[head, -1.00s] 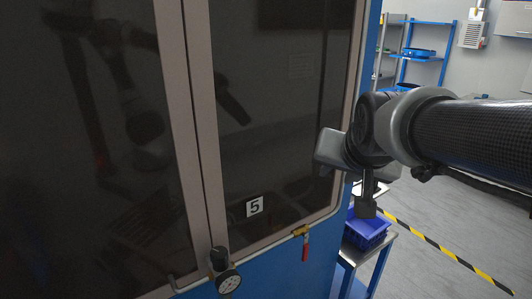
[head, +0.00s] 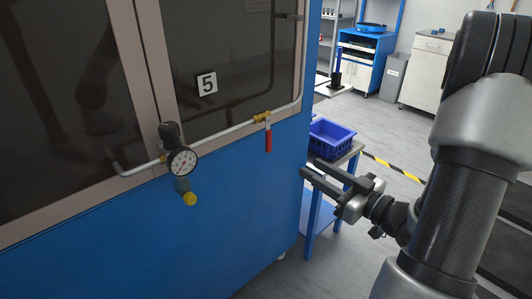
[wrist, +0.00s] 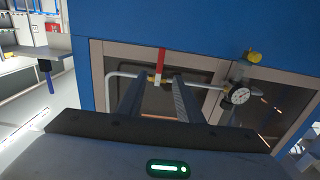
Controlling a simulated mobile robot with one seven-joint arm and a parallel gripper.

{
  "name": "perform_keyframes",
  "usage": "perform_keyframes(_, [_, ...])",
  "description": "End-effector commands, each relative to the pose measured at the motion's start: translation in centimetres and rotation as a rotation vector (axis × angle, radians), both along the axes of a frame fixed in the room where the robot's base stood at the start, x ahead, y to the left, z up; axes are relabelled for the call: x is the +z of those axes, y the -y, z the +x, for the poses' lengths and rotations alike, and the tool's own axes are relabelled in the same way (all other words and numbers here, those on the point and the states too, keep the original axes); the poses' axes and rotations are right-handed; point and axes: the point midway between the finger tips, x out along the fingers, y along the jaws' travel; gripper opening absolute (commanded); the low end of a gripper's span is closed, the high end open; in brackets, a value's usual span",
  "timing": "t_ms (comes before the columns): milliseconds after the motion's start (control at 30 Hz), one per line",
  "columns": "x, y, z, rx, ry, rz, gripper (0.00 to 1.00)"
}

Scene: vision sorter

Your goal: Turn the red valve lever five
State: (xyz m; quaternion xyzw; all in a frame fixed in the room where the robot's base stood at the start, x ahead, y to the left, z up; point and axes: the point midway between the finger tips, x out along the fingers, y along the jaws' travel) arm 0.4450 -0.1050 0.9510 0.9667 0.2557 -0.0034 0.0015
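The red valve lever (head: 268,138) hangs straight down from a brass valve (head: 262,116) on the grey pipe, below and right of the number 5 label (head: 207,84). My gripper (head: 309,168) is to the right of the lever and lower, apart from it, with its fingers pointing at the cabinet. In the wrist view, which looks upside down, the red lever (wrist: 161,60) appears beyond the gap between my two fingers (wrist: 158,82). The fingers are spread and hold nothing.
A pressure gauge (head: 182,162) with a yellow-capped fitting sits on the same pipe, left of the lever. A blue crate (head: 330,138) rests on a small table (head: 352,152) behind my gripper. The blue cabinet front (head: 130,240) below the pipe is clear.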

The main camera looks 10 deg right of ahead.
Motion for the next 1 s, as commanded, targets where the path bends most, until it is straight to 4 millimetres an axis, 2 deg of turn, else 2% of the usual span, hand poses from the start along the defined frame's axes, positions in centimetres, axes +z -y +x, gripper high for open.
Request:
perform_keyframes(167, [0.1,-1.1,1.2,0.013,0.008,0.006,0.33])
perform_keyframes(700, [0.0,-6.8,11.2,0.011,0.007,0.005,0.33])
perform_keyframes(900, [0.1,-8.3,13.8,0.009,0.009,0.005,0.33])
perform_keyframes(1000, [0.1,-8.6,14.5,0.007,0.006,0.005,0.33])
